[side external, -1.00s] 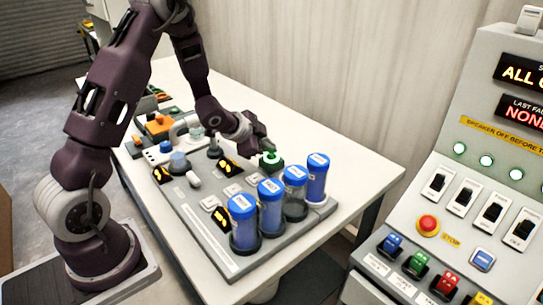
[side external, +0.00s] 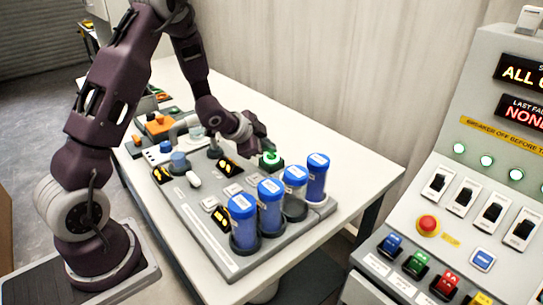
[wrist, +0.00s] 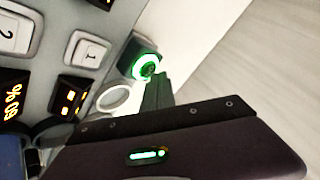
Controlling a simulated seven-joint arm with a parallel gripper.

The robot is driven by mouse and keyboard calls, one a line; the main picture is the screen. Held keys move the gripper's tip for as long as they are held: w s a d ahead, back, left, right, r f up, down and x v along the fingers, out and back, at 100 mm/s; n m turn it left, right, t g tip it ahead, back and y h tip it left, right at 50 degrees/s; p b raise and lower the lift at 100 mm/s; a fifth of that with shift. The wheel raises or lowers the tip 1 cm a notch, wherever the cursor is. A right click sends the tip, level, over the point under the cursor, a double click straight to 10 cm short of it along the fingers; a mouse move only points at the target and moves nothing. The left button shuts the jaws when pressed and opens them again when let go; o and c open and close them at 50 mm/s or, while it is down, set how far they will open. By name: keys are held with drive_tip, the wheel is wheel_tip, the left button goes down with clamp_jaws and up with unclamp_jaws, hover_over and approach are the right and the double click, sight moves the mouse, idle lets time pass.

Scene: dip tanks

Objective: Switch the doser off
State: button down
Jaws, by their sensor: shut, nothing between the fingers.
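A round green-lit button (side external: 270,156) sits on a dark block at the far edge of the grey panel, behind the blue-capped cylinders. In the wrist view the button (wrist: 147,67) has a bright green glowing ring; I cannot read any label that ties it to the doser. My gripper (side external: 264,146) is shut and empty, with its tip close beside and slightly above the button. In the wrist view the shut fingertips (wrist: 157,82) are just below the button in the picture; I cannot tell whether they touch it.
Several blue-capped cylinders (side external: 271,205) stand along the near right side of the grey panel (side external: 217,254). A small amber display (side external: 230,167) and white keys numbered 1 (wrist: 88,50) and 2 (wrist: 18,33) lie near the button. A switch console (side external: 470,150) stands at right. The table's right end is clear.

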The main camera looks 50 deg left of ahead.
sight(269, 157)
drive_tip(key=shift+f, duration=0.1)
drive_tip(key=shift+f, duration=0.35)
drive_tip(key=shift+r, duration=3.5)
